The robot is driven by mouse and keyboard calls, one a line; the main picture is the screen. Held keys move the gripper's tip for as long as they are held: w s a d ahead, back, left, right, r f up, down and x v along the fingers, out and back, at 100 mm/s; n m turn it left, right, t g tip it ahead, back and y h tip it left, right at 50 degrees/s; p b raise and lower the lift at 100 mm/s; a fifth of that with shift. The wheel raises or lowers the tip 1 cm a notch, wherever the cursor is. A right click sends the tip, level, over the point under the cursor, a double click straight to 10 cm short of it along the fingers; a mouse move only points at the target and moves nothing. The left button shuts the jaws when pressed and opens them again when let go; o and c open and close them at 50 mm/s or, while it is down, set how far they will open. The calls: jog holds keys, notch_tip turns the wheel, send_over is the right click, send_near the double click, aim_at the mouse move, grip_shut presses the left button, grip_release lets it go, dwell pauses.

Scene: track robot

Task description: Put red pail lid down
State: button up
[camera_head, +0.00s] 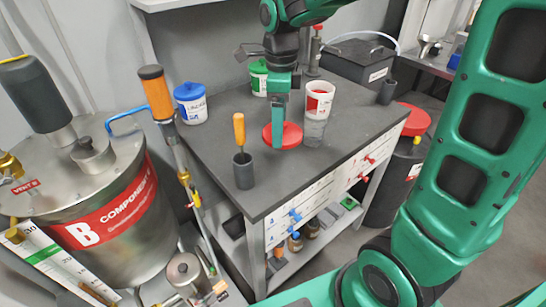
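A flat round red lid (293,136) is at the middle of the dark grey worktop (215,155). I cannot tell whether it rests on the top or hangs just above it. My gripper (279,130) points down, with a green finger in front of the lid and overlapping it. The other finger is not clearly visible, so its opening and any grip on the lid cannot be made out. A white pail with a red label (319,100) stands just right of the lid, close to my gripper.
An orange-handled tool stands in a dark cup (243,172) left of the lid. Blue-lidded (191,104) and green-lidded (258,78) pails stand behind. A black box (358,62) is at the back. A dark bin with a red top (416,121) stands right of the table. Bare worktop lies front and right.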

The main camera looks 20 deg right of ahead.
aim_at(277, 163)
jog(key=shift+w+a, duration=0.1)
jog(key=shift+a, duration=0.15)
notch_tip(277, 163, down, 10)
dwell(0.7)
jog(key=o, duration=1)
jog(key=shift+f, duration=0.1)
